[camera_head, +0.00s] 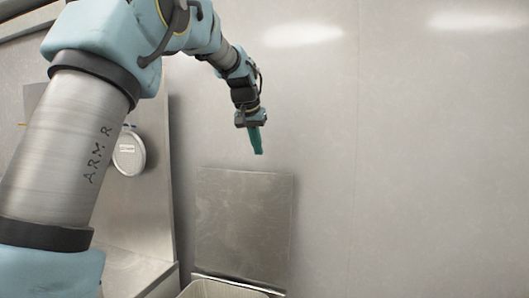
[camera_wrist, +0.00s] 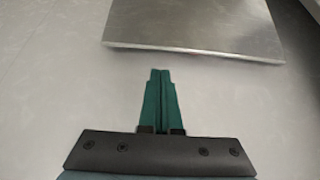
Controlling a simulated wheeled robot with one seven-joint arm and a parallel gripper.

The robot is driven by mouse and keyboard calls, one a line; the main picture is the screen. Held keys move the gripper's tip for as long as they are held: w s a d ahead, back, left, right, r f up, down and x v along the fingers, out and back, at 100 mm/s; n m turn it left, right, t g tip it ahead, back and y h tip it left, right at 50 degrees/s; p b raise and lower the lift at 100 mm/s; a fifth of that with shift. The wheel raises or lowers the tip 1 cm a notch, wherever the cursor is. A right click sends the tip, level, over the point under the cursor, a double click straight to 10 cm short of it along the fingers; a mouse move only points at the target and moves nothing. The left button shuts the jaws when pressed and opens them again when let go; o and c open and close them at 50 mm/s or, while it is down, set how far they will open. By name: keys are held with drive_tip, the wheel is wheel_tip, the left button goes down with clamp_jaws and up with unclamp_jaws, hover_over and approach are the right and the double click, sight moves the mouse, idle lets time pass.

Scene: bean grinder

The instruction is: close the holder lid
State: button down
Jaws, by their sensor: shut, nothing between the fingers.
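The holder lid (camera_head: 243,226) is a flat grey metal panel standing upright, open, against the wall behind the holder (camera_head: 215,289). Only the holder's rim and upper part show at the bottom edge of the head view. My gripper (camera_head: 258,151) has green fingers, is shut and empty, and points down just above the lid's top edge, apart from it. In the wrist view the shut fingers (camera_wrist: 160,72) are in the lower middle, and the lid (camera_wrist: 200,25) shows beyond them at the top, with a gap of wall between.
A grey wall (camera_head: 430,150) fills the back and right, with free room there. At left, a round container with a label (camera_head: 129,153) sits by a metal panel and counter (camera_head: 130,268), partly hidden by my arm.

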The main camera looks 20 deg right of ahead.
sight(262, 166)
drive_tip(key=p+x, duration=0.2)
drive_tip(key=x, duration=0.5)
drive_tip(key=shift+w+f, duration=0.15)
drive_tip(key=shift+f, duration=0.05)
drive_tip(key=shift+w+d+f, duration=0.1)
drive_tip(key=shift+d+f, duration=0.05)
drive_tip(key=shift+f, duration=0.1)
